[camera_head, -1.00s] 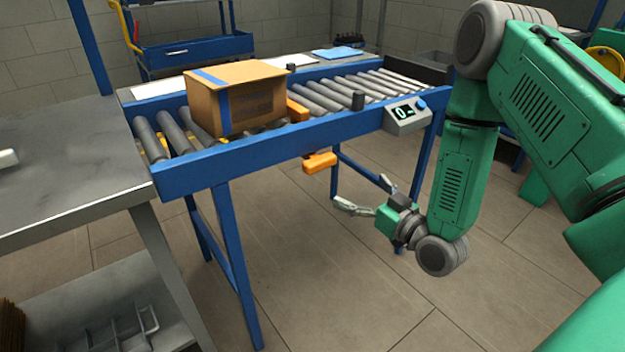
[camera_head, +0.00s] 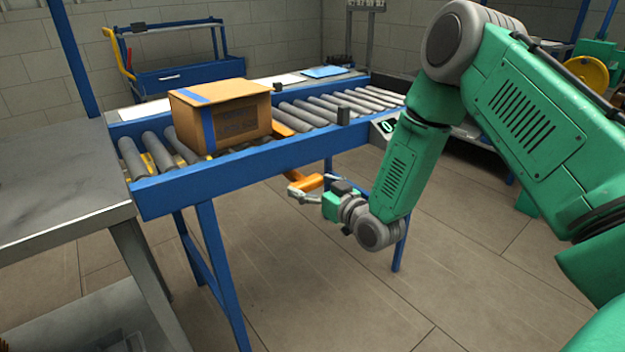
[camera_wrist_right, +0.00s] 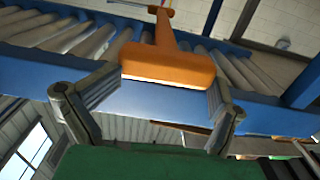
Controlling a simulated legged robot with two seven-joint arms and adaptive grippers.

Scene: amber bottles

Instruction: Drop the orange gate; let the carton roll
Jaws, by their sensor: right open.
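The brown carton (camera_head: 228,115) with blue tape sits upright on the rollers of the blue-framed conveyor (camera_head: 260,158). The orange gate (camera_head: 290,121) stands up at the carton's right side, partly hidden by the carton and the rail. Its orange handle (camera_head: 308,183) hangs below the near rail. My right gripper (camera_head: 311,189) is open at the handle. In the right wrist view, the handle (camera_wrist_right: 168,66) lies between the spread fingers of the right gripper (camera_wrist_right: 163,84), with gaps that look clear; contact cannot be told. My left gripper is not in view.
Free rollers (camera_head: 345,103) run to the right of the gate. A small display box (camera_head: 384,128) on the near rail is partly covered by my right arm. A grey bench (camera_head: 60,180) stands at the left. Blue conveyor legs (camera_head: 222,270) stand on the tiled floor.

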